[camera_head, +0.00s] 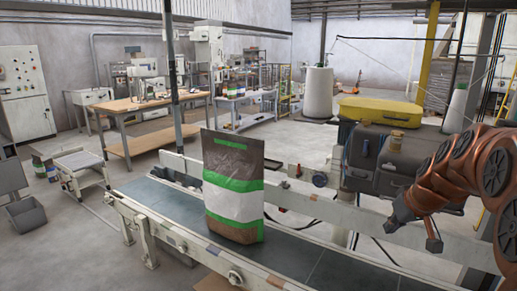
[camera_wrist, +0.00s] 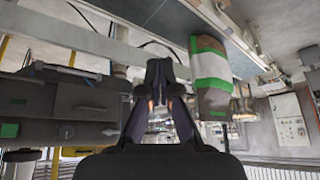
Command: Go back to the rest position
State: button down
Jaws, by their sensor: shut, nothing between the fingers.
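My gripper (camera_wrist: 158,68) shows in the middle of the wrist view, its dark fingers together with nothing between them. My orange arm reaches in from the right edge in the head view. A brown bag with green and white bands (camera_head: 233,185) stands upright on the conveyor (camera_head: 300,250). The bag also shows in the wrist view (camera_wrist: 209,75), to the right of my fingers and apart from them. The wrist picture looks upside down.
Dark cases (camera_head: 385,155) with a yellow case (camera_head: 380,110) on top stand close behind my arm. The conveyor's pale side rail (camera_head: 345,215) runs below it. A workbench (camera_head: 150,105) and a control cabinet (camera_head: 25,95) stand far left. Open floor lies behind the conveyor.

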jog(key=s+a+f+g+y, duration=0.1)
jog(key=s+a+f+g, duration=0.3)
jog(key=s+a, duration=0.95)
jog(key=s+a+f+g, duration=0.2)
jog(key=s+a, duration=0.1)
jog(key=s, duration=0.6)
jog(key=s+a+f+g+h+p, duration=0.1)
jog(key=s+a+f, duration=0.2)
jog(key=s, duration=0.6)
jog(key=shift+s+g+p, duration=0.3)
jog(key=shift+g, duration=0.1)
jog(key=shift+a, duration=0.15)
